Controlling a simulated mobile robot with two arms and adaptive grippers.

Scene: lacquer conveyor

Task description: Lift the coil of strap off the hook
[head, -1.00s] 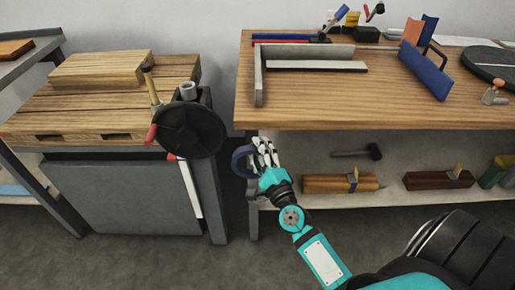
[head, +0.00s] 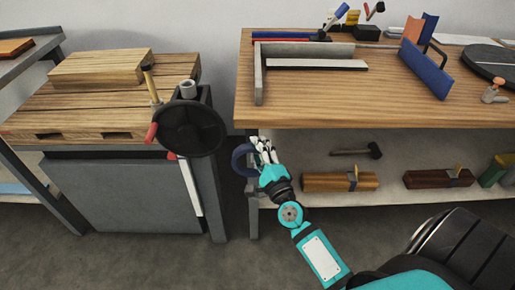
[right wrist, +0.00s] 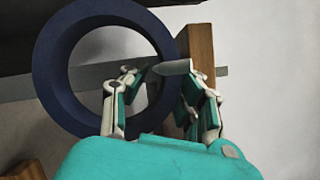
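The coil of strap (head: 236,160) is a dark blue ring hanging at the left front leg of the workbench. In the right wrist view the coil (right wrist: 50,75) fills the upper left, with its hole facing me. My right gripper (head: 262,149) is at the coil's right side. In the right wrist view my right gripper (right wrist: 158,85) is open, with one finger in front of the coil's hole and the other just right of its rim. I cannot tell whether they touch it. The hook (right wrist: 174,67) seems to be a pale peg partly hidden between the fingers. My left gripper is not in view.
The workbench top (head: 340,107) overhangs just above the coil. A grey cabinet (head: 120,195) with a black handwheel (head: 192,128) stands to the left, across a narrow floor gap.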

